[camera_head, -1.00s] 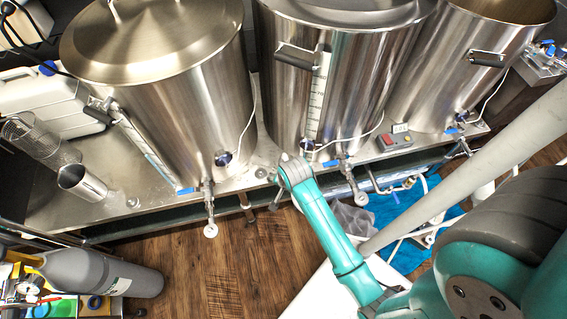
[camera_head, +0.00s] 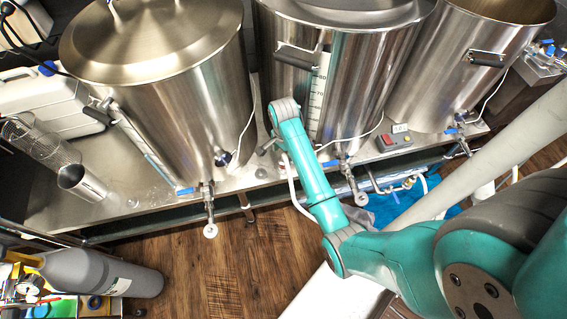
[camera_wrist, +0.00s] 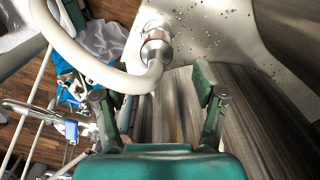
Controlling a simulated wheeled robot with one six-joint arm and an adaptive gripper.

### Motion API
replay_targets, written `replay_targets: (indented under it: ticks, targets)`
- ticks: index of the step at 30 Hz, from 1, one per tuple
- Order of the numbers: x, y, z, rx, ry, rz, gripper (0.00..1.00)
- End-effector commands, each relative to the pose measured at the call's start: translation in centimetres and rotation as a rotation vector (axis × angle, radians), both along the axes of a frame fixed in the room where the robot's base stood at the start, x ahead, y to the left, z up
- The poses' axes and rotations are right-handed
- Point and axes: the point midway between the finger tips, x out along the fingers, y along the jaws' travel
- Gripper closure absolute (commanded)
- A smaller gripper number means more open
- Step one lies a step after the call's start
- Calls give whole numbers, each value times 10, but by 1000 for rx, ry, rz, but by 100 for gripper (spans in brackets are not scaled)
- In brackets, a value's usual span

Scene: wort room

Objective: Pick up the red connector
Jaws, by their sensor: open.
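My gripper (camera_wrist: 155,92) is open in the wrist view, with its two fingers apart and nothing held between them. Beyond the fingertips, a thick white hose (camera_wrist: 92,66) curves across to a metal fitting (camera_wrist: 156,46) with a dull reddish band. The fitting lies above the gap between the fingers, apart from them. I cannot tell whether this band is the red connector, and no other clearly red connector shows. In the head view my arm reaches to the front of the middle kettle (camera_head: 345,70), and my gripper is hidden there.
Steel kettles stand on a metal bench (camera_head: 130,215), with valves along its front edge. A control box with a red button (camera_head: 394,138) sits between the middle and right kettles. A grey cylinder (camera_head: 100,270) lies at lower left. The wooden floor (camera_head: 220,265) in front is partly clear.

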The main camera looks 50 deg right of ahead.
Motion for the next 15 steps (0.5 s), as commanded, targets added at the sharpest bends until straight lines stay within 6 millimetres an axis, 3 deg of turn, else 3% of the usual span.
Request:
replay_targets:
  ticks: [5,15]
  targets:
    - [-1,1,-10,0,0,1,30]
    - [-3,9,-52,0,0,1,30]
